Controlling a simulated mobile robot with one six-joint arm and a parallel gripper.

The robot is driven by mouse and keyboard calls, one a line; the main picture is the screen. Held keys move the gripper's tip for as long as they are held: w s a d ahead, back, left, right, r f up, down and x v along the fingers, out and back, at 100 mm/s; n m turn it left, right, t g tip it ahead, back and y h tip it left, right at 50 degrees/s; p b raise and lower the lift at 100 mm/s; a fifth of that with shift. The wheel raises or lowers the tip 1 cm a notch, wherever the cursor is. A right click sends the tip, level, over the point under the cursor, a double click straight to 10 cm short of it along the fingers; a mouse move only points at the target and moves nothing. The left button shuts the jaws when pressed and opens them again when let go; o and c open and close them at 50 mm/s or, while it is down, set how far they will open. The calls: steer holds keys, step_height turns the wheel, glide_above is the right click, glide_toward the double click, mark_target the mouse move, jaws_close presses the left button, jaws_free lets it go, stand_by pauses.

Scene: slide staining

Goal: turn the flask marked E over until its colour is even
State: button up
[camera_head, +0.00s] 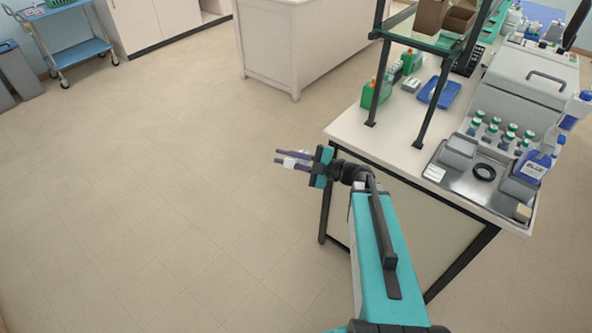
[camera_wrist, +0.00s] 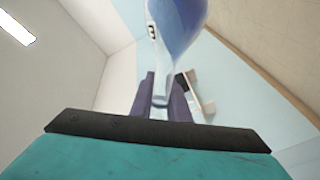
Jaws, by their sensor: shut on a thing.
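My gripper (camera_head: 293,160) is held out over the open floor, left of the bench, with its fingers pointing left. In the wrist view its purple fingers (camera_wrist: 163,100) are shut on the pale neck of a flask (camera_wrist: 180,25). The flask's rounded body holds blue liquid and is cut off by the top edge of that view. A small dark mark sits on its pale part, too small to read surely. The blue looks deeper in the body, and the neck is pale. In the head view only small whitish bits show at the fingers.
The bench (camera_head: 350,130) with a black shelf frame is right of my gripper. It carries a metal tray (camera_head: 470,190), several green-capped bottles, a blue-labelled bottle (camera_head: 535,167) and a blue tray (camera_head: 439,92). A white cabinet (camera_head: 300,50) stands behind.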

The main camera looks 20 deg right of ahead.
steer(key=shift+m+p, duration=1.15)
steer(key=shift+m, duration=0.05)
steer(key=shift+r+p, duration=0.1)
steer(key=shift+p, duration=0.2)
steer(key=m+p, duration=0.2)
steer(key=m, duration=0.2)
steer(key=shift+p, duration=0.3)
steer(key=shift+m, duration=0.4)
steer(key=shift+m, duration=1.9)
